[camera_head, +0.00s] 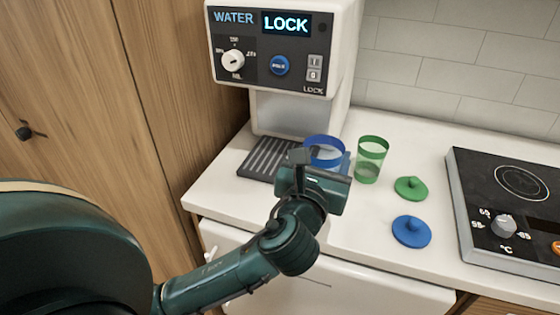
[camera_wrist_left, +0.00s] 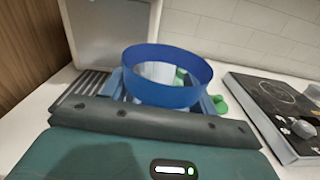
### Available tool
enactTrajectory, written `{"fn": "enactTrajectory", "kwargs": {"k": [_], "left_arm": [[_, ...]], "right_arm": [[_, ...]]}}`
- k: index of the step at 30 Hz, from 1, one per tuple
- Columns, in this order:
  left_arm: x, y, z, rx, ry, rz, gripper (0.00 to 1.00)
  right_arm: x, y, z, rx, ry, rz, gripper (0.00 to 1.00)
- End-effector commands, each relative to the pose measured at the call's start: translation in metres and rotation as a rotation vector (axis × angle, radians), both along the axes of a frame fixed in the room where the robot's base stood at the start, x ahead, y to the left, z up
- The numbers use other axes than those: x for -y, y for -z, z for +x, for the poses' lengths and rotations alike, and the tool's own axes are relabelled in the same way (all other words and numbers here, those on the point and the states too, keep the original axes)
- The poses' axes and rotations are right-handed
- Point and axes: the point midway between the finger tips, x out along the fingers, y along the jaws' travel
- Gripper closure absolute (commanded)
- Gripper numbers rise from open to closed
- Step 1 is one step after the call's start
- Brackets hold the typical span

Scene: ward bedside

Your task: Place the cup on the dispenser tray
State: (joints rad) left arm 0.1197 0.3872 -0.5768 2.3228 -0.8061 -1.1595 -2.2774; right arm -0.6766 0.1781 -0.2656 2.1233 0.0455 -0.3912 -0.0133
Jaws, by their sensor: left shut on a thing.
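The blue-rimmed cup (camera_head: 324,143) is upright in my left gripper (camera_head: 326,164), beside the dispenser tray and to its right. The left wrist view shows the cup (camera_wrist_left: 166,66) between the two blue fingers of my left gripper (camera_wrist_left: 164,98), shut on it. The cup's lower part is hidden by the gripper, so I cannot tell whether it touches the counter. The dark ribbed dispenser tray (camera_head: 262,158) lies below the water dispenser (camera_head: 278,45); the tray also shows at the left in the wrist view (camera_wrist_left: 82,90). My right gripper is not in view.
A green cup (camera_head: 371,160) stands just right of the blue one. A green lid (camera_head: 411,188) and a blue lid (camera_head: 411,231) lie on the white counter (camera_head: 370,250). A hotplate (camera_head: 510,230) with a knob is at the right. A wooden panel (camera_head: 150,100) rises at the left.

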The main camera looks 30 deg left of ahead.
Motion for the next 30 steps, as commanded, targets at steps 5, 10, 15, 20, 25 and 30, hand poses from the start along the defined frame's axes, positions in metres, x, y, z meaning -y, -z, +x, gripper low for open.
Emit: {"fn": "enactTrajectory", "kwargs": {"k": [5, 10, 15, 20, 25, 30], "left_arm": [[-0.005, 0.000, 0.000, 0.002, -0.015, -0.001, 0.68], [-0.031, -0.001, 0.018, 0.002, -0.021, 0.002, 0.68], [-0.068, 0.000, 0.046, 0.001, -0.020, 0.003, 0.68], [-0.103, -0.001, 0.072, 0.001, -0.020, 0.000, 0.68], [-0.135, -0.001, 0.097, 0.002, -0.019, -0.002, 0.68], [-0.162, 0.000, 0.117, 0.001, -0.018, -0.003, 0.68]], "right_arm": [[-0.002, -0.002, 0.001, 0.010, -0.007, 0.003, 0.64], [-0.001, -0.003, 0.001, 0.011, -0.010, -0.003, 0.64], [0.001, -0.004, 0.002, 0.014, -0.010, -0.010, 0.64], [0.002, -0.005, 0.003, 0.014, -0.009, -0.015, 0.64], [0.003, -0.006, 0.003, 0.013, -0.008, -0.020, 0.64], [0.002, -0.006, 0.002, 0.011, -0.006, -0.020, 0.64]]}}
